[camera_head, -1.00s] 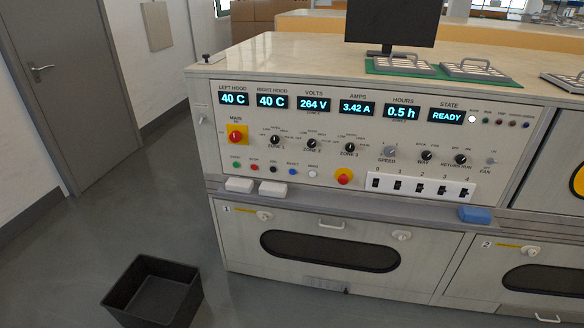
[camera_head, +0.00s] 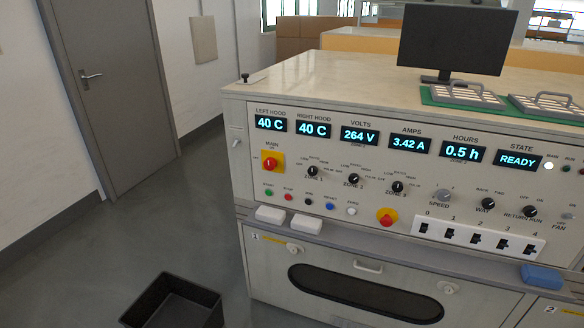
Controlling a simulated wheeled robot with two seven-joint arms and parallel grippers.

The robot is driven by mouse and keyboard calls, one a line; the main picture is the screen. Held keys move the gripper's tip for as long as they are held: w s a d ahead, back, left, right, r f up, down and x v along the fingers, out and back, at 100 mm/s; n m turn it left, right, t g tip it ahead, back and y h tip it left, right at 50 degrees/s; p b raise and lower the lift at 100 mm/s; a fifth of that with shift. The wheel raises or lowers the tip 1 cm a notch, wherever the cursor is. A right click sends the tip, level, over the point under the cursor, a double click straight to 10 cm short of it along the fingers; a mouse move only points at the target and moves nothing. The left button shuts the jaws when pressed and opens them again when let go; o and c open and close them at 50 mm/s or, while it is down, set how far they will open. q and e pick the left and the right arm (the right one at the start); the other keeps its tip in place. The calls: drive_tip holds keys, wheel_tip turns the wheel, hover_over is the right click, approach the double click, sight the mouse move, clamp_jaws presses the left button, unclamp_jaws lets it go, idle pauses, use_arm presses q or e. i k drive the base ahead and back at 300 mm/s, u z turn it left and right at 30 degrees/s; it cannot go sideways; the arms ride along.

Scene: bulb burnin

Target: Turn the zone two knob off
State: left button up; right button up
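The zone two knob (camera_head: 353,180) is a small black rotary knob with a light pointer line, in the middle of a row of three on the cabinet's sloped front panel (camera_head: 330,210). The zone one knob (camera_head: 311,171) is to its left and the zone three knob (camera_head: 397,187) to its right. Small setting labels surround each knob; the zone two pointer's exact setting is too small to read. Neither of my grippers shows in the head view.
A red-on-yellow main switch (camera_head: 270,162) and a red-on-yellow button (camera_head: 387,217) flank the zone knobs. White blocks (camera_head: 270,214) and a blue block (camera_head: 541,277) lie on the ledge. A black bin (camera_head: 172,302) stands on the floor; open floor lies left.

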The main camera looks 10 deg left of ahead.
sight(353, 179)
drive_tip(key=u, duration=0.25)
drive_tip(key=i, duration=1)
drive_tip(key=z, duration=0.2)
